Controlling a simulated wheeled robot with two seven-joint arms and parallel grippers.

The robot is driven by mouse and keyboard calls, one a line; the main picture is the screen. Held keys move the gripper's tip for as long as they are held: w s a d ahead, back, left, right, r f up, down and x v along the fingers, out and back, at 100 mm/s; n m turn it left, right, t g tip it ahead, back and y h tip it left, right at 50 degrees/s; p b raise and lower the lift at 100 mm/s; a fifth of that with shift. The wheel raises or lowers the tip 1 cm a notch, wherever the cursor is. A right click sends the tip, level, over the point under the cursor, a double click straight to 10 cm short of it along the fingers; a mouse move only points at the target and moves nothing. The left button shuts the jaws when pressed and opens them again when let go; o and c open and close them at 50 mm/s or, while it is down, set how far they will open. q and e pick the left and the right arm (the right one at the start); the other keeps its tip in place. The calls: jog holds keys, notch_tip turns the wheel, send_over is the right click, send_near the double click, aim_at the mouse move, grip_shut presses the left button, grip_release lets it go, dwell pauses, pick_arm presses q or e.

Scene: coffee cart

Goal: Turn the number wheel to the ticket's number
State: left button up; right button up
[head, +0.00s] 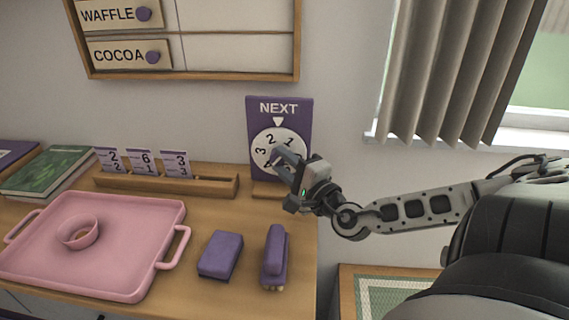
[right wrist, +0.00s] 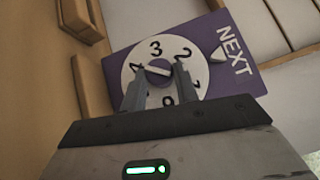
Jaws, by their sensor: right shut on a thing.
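The number wheel (head: 268,158) is a white disc with dark numerals on a purple NEXT board (head: 304,124), which stands upright against the wall. A white pointer triangle (head: 278,122) sits above the disc, roughly between the 2 and the 1. My right gripper (head: 284,163) covers the lower right of the disc. In the right wrist view its two fingers (right wrist: 162,84) are shut on the pale bar-shaped knob (right wrist: 158,71) at the wheel's middle. Purple-and-white tickets (head: 110,159), (head: 142,162), (head: 175,163) stand in a wooden rail, reading 2 2, 6 1 and 3 3. My left gripper is out of view.
A pink tray (head: 120,270) with a pink ring (head: 78,233) lies at left. A purple block (head: 221,255) and a purple brush-like tool (head: 275,257) lie in front of the board. The wooden rail (head: 218,186) is left of the board. A green book (head: 47,171) lies far left.

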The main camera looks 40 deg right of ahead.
jog(key=shift+f+m+t+b, duration=0.3)
jog(key=shift+f+m+b, duration=0.2)
jog(key=shift+b, duration=0.15)
jog(key=shift+f+m+t+b, duration=0.15)
jog(key=shift+m+t+b, duration=0.3)
jog(key=shift+b, duration=0.3)
jog(key=shift+m+t+h+b, duration=0.35)
jog(key=shift+m+h+b, duration=0.1)
jog(key=shift+h+b, duration=0.1)
jog(key=shift+r+m+b, duration=0.2)
jog(key=shift+m+b, duration=0.15)
jog(key=shift+m, duration=0.15)
jog(key=shift+r, duration=0.15)
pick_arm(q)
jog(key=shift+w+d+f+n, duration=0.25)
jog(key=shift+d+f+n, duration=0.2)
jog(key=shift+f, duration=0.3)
pick_arm(e)
jog(key=o, duration=1)
